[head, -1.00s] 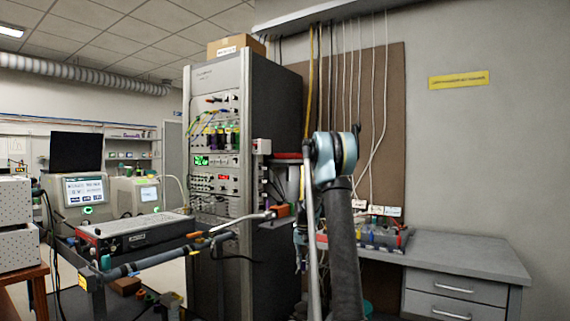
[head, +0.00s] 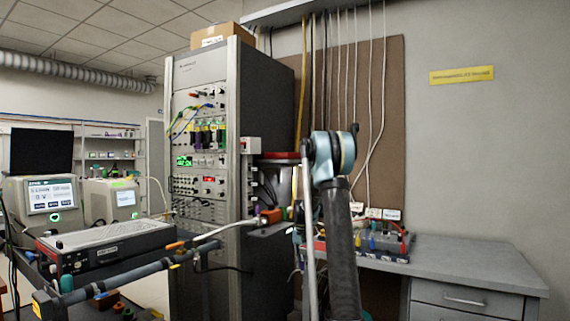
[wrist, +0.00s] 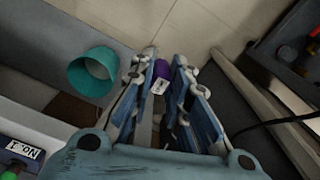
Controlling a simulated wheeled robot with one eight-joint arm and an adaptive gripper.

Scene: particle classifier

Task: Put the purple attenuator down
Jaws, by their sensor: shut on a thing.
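The purple attenuator (wrist: 161,70) sits between the fingers of my gripper (wrist: 164,74) in the wrist view. A small white label shows on its near side. The fingers are shut on it, and it is held above a light tiled floor. In the head view my arm hides most of the gripper, and I cannot make out the attenuator there.
A teal cup (wrist: 93,70) stands left of the fingers. The tall rack (head: 205,235) stands left of my arm. The grey desk (head: 470,262) at right has a clear top beside a tray of coloured parts (head: 372,240). A cart with an instrument (head: 105,245) is at left.

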